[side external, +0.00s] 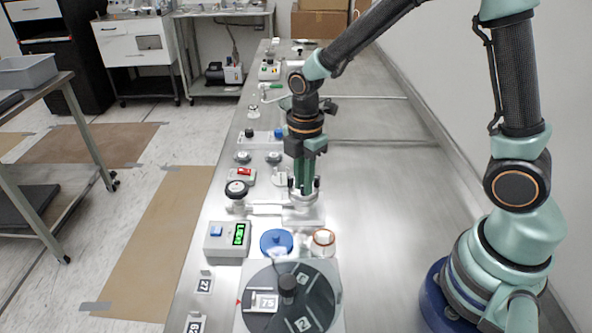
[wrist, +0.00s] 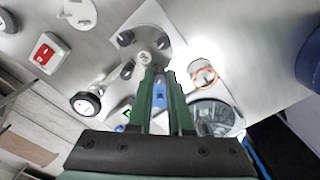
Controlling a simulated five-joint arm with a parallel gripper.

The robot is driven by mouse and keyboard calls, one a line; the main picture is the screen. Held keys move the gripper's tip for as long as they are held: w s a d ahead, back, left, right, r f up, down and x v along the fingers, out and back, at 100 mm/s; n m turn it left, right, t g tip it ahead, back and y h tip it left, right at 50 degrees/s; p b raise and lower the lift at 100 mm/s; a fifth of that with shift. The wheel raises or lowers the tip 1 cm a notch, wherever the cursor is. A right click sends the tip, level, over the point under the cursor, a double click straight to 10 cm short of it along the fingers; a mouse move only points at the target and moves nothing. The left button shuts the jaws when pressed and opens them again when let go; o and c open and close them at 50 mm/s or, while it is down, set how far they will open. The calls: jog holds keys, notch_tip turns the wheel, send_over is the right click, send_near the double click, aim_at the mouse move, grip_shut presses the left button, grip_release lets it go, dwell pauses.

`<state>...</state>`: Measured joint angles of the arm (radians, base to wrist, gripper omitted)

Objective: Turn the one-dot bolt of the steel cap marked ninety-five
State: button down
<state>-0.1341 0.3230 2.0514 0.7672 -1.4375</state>
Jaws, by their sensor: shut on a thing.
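The steel cap (wrist: 145,57) is round, on a pale square plate (wrist: 150,20), with several dark bolts around its rim. One free bolt (wrist: 126,39) shows at its upper left. In the side external view the plate (side external: 303,215) lies under my gripper (side external: 303,186), which points straight down. In the wrist view my gripper's green fingers (wrist: 157,75) reach the cap's near edge, shut on a bolt that they mostly hide. Neither the dots on the bolts nor a ninety-five mark can be read.
The bench to the right is clear.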

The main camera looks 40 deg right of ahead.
jog(key=shift+m, duration=0.4)
jog(key=c, duration=0.8)
grip_release()
jog(key=shift+c, duration=0.2)
notch_tip(320, 180, up, 12)
